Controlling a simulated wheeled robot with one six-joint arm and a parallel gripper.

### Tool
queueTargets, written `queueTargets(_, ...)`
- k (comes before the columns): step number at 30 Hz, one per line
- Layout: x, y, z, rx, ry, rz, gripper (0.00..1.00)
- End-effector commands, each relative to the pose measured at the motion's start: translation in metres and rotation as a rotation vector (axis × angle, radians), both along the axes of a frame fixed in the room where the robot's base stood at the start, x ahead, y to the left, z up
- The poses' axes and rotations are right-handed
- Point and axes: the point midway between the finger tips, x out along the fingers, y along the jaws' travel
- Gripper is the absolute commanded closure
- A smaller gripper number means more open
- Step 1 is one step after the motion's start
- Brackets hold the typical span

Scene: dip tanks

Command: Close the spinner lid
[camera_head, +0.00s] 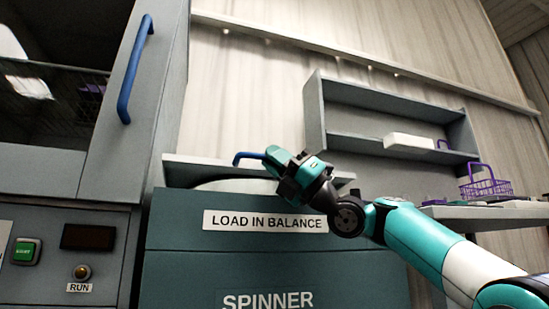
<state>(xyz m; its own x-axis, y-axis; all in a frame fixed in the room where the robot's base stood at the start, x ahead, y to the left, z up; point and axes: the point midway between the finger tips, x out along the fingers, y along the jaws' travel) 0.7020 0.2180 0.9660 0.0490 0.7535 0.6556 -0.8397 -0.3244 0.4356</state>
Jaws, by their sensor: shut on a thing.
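The spinner (175,225) is a teal box in the lower middle, with labels reading "LOAD IN BALANCE" and "SPINNER". Its grey lid (185,167) shows as a thin slab above the box, apart from the box top at the left. A pale rounded part (225,185) shows in the gap between them. A blue handle (243,156) stands at the lid. My gripper (272,157) reaches in from the right and is shut on the handle. The gripper hides the handle's right end and part of the lid. The lid's exact angle cannot be told.
A tall grey cabinet (135,160) with a blue bar handle (133,70) stands close on the left, above a panel with a green button (26,251). A grey wall shelf (345,143) is behind my arm. A purple basket (486,187) sits on a ledge at right.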

Motion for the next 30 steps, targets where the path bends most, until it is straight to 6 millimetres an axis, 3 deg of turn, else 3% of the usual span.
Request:
queueTargets(1, 0.000, 0.002, -0.001, -0.004, 0.003, 0.004, 1.00)
queueTargets(2, 0.000, 0.002, -0.001, -0.004, 0.002, 0.004, 0.83)
queueTargets(5, 0.000, 0.002, -0.001, -0.002, 0.002, 0.004, 0.60)
queueTargets(16, 0.000, -0.002, -0.004, 0.001, -0.001, 0.001, 0.60)
queueTargets(30, -0.006, -0.031, -0.044, 0.002, -0.003, 0.020, 0.60)
